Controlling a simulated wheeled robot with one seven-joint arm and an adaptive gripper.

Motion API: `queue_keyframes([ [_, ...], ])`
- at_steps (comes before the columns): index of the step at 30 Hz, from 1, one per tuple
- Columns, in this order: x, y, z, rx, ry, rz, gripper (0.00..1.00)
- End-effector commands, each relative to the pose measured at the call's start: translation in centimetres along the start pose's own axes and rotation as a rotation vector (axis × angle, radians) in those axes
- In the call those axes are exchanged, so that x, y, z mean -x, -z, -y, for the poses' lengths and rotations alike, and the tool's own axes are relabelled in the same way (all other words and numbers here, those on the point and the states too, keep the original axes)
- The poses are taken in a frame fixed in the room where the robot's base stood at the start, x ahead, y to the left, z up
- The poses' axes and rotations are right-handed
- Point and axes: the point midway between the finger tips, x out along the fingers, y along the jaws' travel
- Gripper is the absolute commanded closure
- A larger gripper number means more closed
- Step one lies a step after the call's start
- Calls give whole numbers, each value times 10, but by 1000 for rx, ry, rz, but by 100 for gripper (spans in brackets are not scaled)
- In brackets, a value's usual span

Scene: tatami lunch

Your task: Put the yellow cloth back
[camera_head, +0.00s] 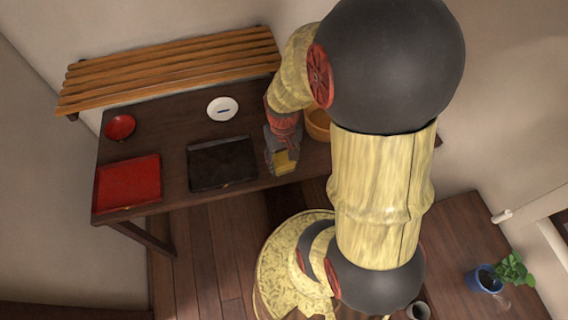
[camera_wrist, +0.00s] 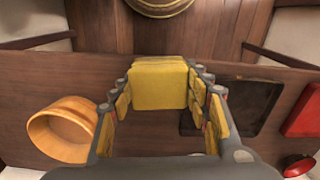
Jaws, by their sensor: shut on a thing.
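The yellow cloth (camera_wrist: 160,86) is a folded block between my fingertips. The cloth is by the front edge of the dark table, between the black tray (camera_head: 222,163) and the wooden tub (camera_head: 318,123). I cannot tell how high it is above the table. My arm hides part of the tub in the head view.
A red tray (camera_head: 128,184) and red bowl (camera_head: 120,126) stand at the table's left. A white dish (camera_head: 222,108) is behind the black tray. A slatted wooden bench (camera_head: 170,68) is at the back. A side table (camera_head: 455,235) holds a blue-potted plant (camera_head: 485,279).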

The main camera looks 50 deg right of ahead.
Motion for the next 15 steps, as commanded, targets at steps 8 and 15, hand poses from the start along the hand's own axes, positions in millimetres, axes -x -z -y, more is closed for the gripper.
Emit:
queue_keyframes([
  [8,-4,-50,-30,-105,0,-2,80],
  [15,-22,-22,-32,-110,0,2,80],
])
